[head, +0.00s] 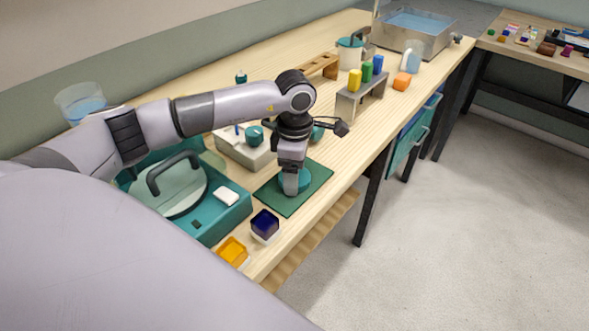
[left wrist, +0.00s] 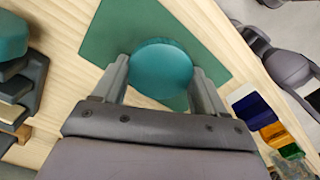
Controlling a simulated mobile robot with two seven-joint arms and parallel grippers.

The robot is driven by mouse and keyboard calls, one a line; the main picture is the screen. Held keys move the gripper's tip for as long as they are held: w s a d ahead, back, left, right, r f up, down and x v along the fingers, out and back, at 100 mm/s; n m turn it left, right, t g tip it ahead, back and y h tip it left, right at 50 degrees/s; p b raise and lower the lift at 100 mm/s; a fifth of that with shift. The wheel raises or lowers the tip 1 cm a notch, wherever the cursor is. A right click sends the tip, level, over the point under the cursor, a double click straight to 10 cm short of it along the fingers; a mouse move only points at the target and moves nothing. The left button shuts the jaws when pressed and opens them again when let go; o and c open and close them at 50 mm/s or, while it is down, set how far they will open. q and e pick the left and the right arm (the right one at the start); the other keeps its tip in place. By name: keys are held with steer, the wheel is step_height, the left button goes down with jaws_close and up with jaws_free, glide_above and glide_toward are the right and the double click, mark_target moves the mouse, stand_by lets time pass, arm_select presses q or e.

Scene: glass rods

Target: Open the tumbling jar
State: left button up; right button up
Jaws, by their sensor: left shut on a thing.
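The tumbling jar shows as a round teal top (left wrist: 160,68) between the fingers in the left wrist view. In the head view it is a teal round body (head: 306,183) over the dark green mat (head: 290,207), near the table's front edge. My left gripper (head: 291,180) points down and is shut on it, one finger on each side. The fingers and wrist hide much of the jar, and I cannot tell its lid from its body.
A teal machine with a round, handled lid (head: 180,183) stands left of the mat. A blue cube (head: 265,223) and a yellow cube (head: 233,250) lie near the front edge. A pale box (head: 240,150) stands behind, and a small rack (head: 360,97) farther right.

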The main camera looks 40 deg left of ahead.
arm_select(q)
steer(key=shift+f, duration=0.1)
steer(key=o, duration=0.7)
steer(key=shift+f, duration=0.1)
steer(key=o, duration=0.5)
steer(key=shift+c, duration=0.2)
steer(key=shift+r, duration=0.2)
step_height(320, 180, up, 12)
steer(key=b, duration=0.1)
